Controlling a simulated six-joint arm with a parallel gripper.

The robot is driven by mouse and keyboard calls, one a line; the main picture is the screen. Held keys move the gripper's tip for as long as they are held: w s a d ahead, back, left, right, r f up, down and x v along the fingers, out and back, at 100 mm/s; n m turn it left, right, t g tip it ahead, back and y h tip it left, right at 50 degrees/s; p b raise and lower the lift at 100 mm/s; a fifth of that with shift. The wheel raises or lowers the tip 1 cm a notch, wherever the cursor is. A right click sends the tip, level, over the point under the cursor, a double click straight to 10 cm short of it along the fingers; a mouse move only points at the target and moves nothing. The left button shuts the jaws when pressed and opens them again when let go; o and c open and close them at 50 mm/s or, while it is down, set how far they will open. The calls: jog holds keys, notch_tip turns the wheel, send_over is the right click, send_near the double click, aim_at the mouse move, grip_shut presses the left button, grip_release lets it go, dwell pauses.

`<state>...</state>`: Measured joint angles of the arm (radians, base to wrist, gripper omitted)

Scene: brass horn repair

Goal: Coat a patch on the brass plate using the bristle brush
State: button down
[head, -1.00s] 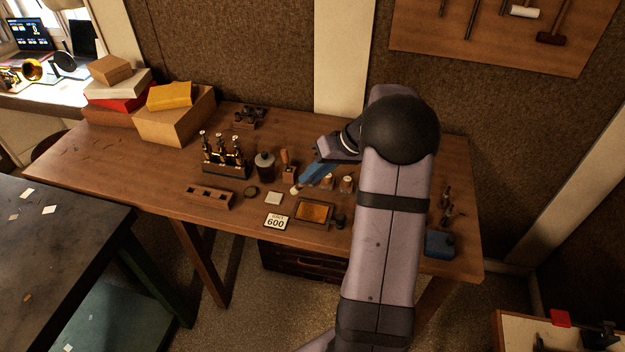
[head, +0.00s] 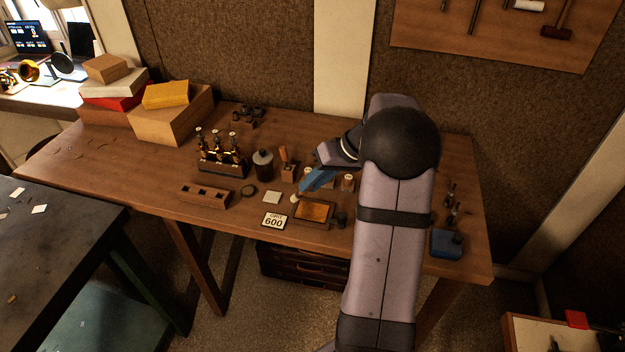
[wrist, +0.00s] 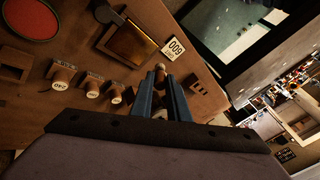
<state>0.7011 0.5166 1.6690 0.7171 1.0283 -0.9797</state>
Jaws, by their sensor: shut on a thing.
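The brass plate (head: 314,211) lies in a dark tray on the wooden bench; it also shows in the wrist view (wrist: 130,44). My gripper (head: 300,192) is at the plate's far left corner, its blue fingers (wrist: 162,90) pointing down at a slant. They are shut on a small pale tan peg-like thing (wrist: 160,74), which looks like the numbered pegs beside it. I cannot tell whether it touches the bench. An upright wooden handle (head: 284,155), possibly the bristle brush, stands in a block behind my gripper; its bristles are hidden.
Numbered pegs (wrist: 62,76) stand in a row beside the plate. A rack of valves (head: 224,160) stands farther left.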

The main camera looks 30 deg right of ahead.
notch_tip(320, 180, down, 2)
jog(key=shift+b, duration=0.45)
jog(key=shift+f+b, duration=0.4)
jog(key=shift+f, duration=0.5)
jog(key=shift+s+d+r+p, duration=0.1)
jog(key=shift+s+d+p, duration=0.3)
jog(key=shift+s+d, duration=0.5)
jog(key=shift+s+d+p, duration=0.6)
jog(key=shift+s+d, duration=1.75)
jog(key=shift+d, duration=0.05)
jog(key=shift+w+a+p, duration=0.7)
jog(key=shift+w+a, duration=0.8)
jog(key=shift+w, duration=0.25)
jog(key=shift+w+a+p, duration=0.7)
jog(key=shift+w+a, duration=0.75)
jog(key=shift+w, duration=0.5)
jog(key=shift+w+d+b, duration=0.15)
jog(key=shift+d+b, duration=0.15)
jog(key=shift+b, duration=0.05)
jog(key=shift+s+d+b, duration=0.85)
jog(key=shift+s+d, duration=2.4)
jog(key=shift+s, duration=0.05)
notch_tip(320, 180, up, 8)
jog(key=p, duration=0.4)
